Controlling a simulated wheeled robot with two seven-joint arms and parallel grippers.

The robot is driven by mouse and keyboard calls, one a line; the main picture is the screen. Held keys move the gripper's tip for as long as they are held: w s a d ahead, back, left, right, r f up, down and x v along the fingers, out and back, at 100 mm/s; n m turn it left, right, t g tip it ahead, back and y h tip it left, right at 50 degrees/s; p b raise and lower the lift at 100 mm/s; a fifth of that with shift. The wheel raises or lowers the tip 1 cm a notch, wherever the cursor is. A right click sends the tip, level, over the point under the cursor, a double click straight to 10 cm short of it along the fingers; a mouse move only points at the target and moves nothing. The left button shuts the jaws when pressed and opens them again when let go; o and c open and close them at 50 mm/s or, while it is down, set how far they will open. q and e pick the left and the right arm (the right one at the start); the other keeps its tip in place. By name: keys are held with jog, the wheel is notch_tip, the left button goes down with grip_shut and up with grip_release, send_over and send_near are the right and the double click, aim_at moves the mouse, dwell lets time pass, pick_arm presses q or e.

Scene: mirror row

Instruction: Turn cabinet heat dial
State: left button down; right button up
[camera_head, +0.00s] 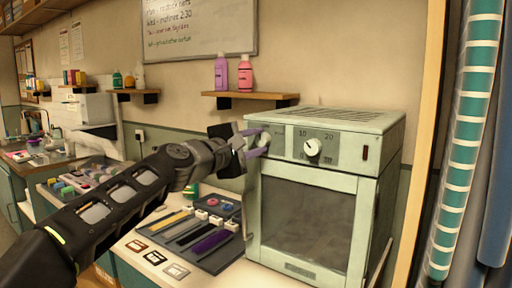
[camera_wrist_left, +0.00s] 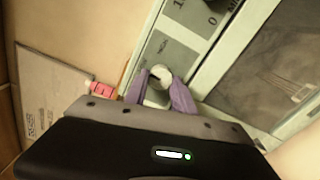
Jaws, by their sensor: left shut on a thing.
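The cabinet (camera_head: 306,215) is a pale green box with a dark glass door, standing on the counter at the centre right. Its front panel has a white dial (camera_head: 312,147) with numbers around it. A second knob (camera_head: 263,138) sits at the panel's left end; it also shows in the left wrist view (camera_wrist_left: 161,75). My left gripper (camera_head: 258,141) has its purple fingers shut on this left knob, one finger on each side. The knob's label is only partly readable. The numbered dial is apart from the gripper. My right gripper is not in view.
A tray (camera_head: 228,262) with tools lies on the counter left of the cabinet. A shelf (camera_head: 250,97) with a purple bottle (camera_head: 221,73) and a pink bottle (camera_head: 245,73) is above the gripper. Rolled tubes (camera_head: 465,140) stand at the right.

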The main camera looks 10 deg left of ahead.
pick_arm(q)
jog(key=m+b, duration=0.2)
jog(key=m, duration=0.4)
jog(key=m+b, duration=0.1)
jog(key=m, duration=0.2)
jog(key=shift+m+b, duration=0.35)
jog(key=shift+m, duration=0.05)
jog(key=shift+d+m+b, duration=0.1)
jog(key=shift+m+b, duration=0.2)
jog(key=shift+m, duration=0.6)
jog(key=shift+r, duration=0.1)
jog(key=c, duration=1)
grip_release()
jog(key=shift+c, duration=0.2)
jog(key=shift+s, duration=0.1)
